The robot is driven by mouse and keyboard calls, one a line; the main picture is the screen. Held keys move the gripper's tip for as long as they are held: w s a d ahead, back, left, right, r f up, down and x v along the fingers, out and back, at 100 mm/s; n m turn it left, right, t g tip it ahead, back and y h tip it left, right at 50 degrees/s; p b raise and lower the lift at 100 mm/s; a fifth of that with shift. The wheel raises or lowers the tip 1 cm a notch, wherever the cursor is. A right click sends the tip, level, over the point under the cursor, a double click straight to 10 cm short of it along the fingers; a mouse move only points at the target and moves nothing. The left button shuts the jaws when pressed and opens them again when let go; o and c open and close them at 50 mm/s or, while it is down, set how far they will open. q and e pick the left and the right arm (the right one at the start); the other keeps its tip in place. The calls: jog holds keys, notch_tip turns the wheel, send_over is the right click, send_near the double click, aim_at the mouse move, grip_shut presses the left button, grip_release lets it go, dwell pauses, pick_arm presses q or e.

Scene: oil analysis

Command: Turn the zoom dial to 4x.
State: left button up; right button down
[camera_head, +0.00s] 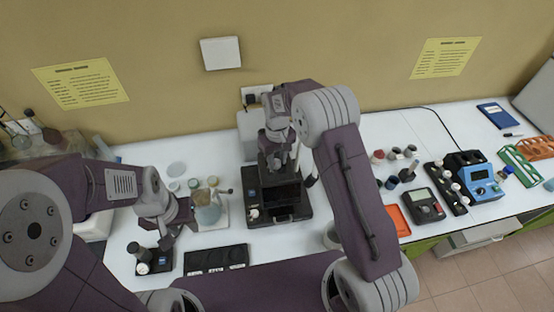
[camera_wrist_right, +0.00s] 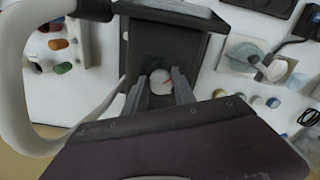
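In the head view my right gripper (camera_head: 277,158) is over the dark microscope-like instrument (camera_head: 285,205), and the dial is hidden there. My left gripper (camera_head: 170,238) points down close to a small black holder at the front left; its finger opening is not clear. The dial's scale numbers are not readable.
The small black holder (camera_head: 150,262) and a flat black tray (camera_head: 216,258) lie at the front left. A beaker (camera_head: 207,212) and small jars stand left of the instrument. A grey meter (camera_head: 424,206), an orange tray (camera_head: 391,216) and a blue device (camera_head: 479,181) are right.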

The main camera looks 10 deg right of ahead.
dwell(0.4)
jog(key=m, duration=0.5)
jog(key=shift+w+a, duration=0.1)
jog(key=m, duration=0.5)
jog(key=shift+b, duration=0.35)
jog(key=m, duration=0.5)
jog(key=shift+w+a+m, duration=0.1)
jog(key=shift+m, duration=2.2)
jog(key=shift+f+m, duration=0.1)
jog(key=shift+m, duration=0.2)
